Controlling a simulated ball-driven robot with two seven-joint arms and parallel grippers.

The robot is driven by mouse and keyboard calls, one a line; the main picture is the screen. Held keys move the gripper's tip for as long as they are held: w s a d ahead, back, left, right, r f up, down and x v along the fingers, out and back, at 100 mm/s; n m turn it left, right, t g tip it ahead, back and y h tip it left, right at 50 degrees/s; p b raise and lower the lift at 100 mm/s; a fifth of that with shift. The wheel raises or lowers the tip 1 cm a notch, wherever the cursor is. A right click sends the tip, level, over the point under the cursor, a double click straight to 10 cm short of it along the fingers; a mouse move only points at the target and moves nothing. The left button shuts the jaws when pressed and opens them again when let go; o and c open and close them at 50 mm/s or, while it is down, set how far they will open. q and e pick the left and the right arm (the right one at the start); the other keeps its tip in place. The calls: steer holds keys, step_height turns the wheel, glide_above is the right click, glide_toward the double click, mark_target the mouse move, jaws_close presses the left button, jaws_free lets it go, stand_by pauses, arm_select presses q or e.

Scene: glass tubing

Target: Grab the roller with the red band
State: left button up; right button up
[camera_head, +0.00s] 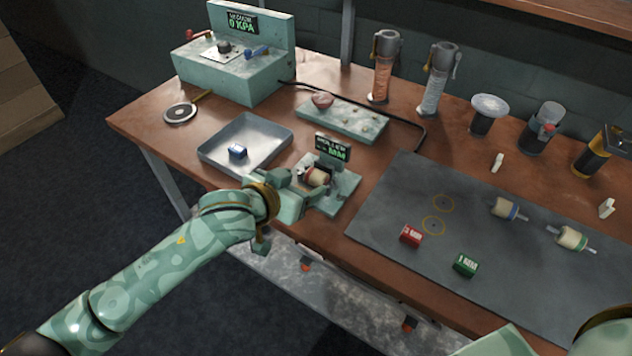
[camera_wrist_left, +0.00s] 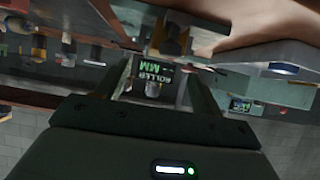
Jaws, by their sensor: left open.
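I cannot tell whether the fingers touch the roller. Two other cream rollers, one (camera_head: 505,209) and another (camera_head: 571,238), lie on the grey mat and show blue bands. My right gripper is not in view.
A red block (camera_head: 411,235) and a green block (camera_head: 466,264) sit on the grey mat (camera_head: 385,205). A pressure box (camera_head: 225,75) and tall cylinders stand at the back.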

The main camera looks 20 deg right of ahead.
mark_target(316, 173)
arm_select(q)
steer(key=b+x, duration=0.3)
steer(key=x, duration=0.2)
steer(key=shift+w+f, duration=0.2)
steer(key=shift+w, duration=0.05)
steer(key=shift+w+d, duration=0.1)
steer(key=shift+d, duration=0.05)
steer(key=shift+r, duration=0.1)
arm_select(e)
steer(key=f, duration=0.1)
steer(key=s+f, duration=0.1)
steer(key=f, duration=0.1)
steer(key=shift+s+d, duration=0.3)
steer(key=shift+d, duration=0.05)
arm_select(q)
steer(key=c, duration=1.1)
